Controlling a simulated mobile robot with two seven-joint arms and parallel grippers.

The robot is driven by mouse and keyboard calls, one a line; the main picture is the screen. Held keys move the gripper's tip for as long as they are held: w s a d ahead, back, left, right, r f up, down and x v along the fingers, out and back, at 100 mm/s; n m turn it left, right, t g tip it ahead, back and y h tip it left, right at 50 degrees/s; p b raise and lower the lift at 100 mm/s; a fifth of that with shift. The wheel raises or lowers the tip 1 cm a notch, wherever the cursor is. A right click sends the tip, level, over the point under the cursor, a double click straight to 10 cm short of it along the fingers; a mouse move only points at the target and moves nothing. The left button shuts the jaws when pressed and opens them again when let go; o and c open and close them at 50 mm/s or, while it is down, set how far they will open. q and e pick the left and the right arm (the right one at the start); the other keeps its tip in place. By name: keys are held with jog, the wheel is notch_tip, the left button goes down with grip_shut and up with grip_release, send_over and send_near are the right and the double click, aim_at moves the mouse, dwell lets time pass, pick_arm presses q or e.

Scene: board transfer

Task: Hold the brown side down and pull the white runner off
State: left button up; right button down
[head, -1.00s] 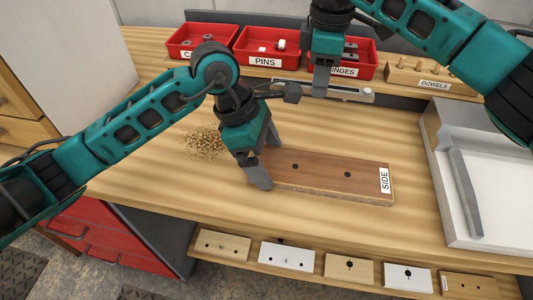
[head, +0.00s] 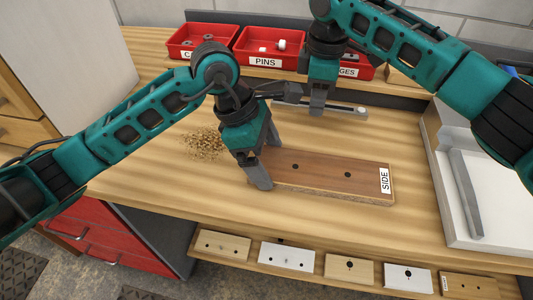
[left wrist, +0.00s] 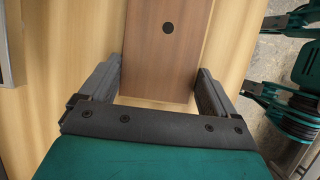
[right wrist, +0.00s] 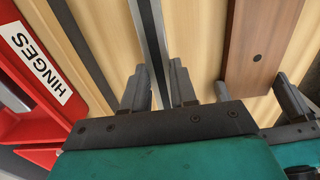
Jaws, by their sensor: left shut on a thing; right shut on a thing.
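The brown side (head: 322,172), labelled SIDE at its right end, lies flat on the workbench with two dark holes showing. My left gripper (head: 266,163) is shut across its left end, one finger along each long edge, as the left wrist view shows on the side (left wrist: 165,65). The pale runner (head: 345,109) is a slim bar behind the side and apart from it. My right gripper (head: 318,108) is shut on the runner, which runs between its fingers in the right wrist view (right wrist: 152,35). My gripper and arm hide part of the runner's left portion.
Red bins, one marked PINS (head: 268,62), stand along the back. A pile of wood chips (head: 205,142) lies left of the side. A grey-white tray (head: 492,195) stands at the right. Several drilled blocks sit on the lower front shelf (head: 312,265).

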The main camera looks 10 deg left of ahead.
jog(key=shift+f, duration=1.6)
jog(key=c, duration=0.8)
grip_release()
notch_tip(320, 180, up, 12)
pick_arm(q)
jog(key=o, duration=1)
jog(key=shift+c, duration=0.2)
jog(key=shift+r, duration=0.1)
